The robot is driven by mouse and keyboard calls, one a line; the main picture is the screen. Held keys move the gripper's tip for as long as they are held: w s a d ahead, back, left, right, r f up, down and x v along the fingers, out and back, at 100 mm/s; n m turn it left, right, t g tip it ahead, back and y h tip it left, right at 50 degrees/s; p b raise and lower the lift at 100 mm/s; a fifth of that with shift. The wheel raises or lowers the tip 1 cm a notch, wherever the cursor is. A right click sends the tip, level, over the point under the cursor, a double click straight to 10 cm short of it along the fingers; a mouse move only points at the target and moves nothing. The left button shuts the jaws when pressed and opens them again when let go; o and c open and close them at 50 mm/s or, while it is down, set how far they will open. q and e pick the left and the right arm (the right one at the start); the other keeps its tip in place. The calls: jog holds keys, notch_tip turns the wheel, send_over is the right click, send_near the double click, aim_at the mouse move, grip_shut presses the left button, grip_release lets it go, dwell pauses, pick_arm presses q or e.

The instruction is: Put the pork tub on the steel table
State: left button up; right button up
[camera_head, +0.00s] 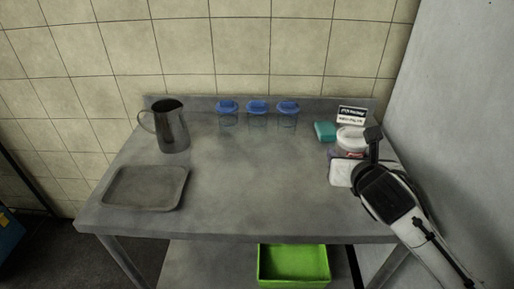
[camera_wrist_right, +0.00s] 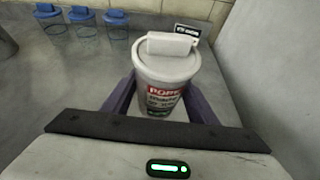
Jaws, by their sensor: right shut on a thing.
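The pork tub (camera_wrist_right: 162,80) is a pale tub with a white lid and a red "PORK" label. It stands upright between the dark purple fingers of my right gripper (camera_wrist_right: 155,98), which is shut on it. In the head view the tub (camera_head: 351,138) is at the back right of the steel table (camera_head: 245,185), partly hidden by my right gripper (camera_head: 346,155) and arm. I cannot tell whether its base touches the tabletop. My left gripper is not in view.
A teal block (camera_head: 324,131) and a small sign (camera_head: 351,114) are close to the tub. Several blue-lidded jars (camera_head: 257,107) line the back. A metal pitcher (camera_head: 172,128) and grey tray (camera_head: 146,188) are left. The table's middle is clear. A green crate (camera_head: 293,264) sits below.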

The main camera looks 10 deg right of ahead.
jog(key=d, duration=0.1)
jog(key=d+r, duration=0.2)
jog(key=shift+w+d, duration=0.1)
jog(key=shift+w, duration=0.2)
send_over(346, 192)
jog(key=f, duration=1)
jog(key=shift+w, duration=0.2)
jog(key=shift+f, duration=0.1)
jog(key=o, duration=1.5)
jog(key=shift+f, duration=0.2)
jog(key=shift+r, duration=0.1)
jog(key=shift+s+r, duration=0.15)
jog(key=shift+s, duration=0.15)
jog(key=v, duration=1.1)
jog(key=shift+s+a+r, duration=0.15)
jog(key=shift+a, duration=0.1)
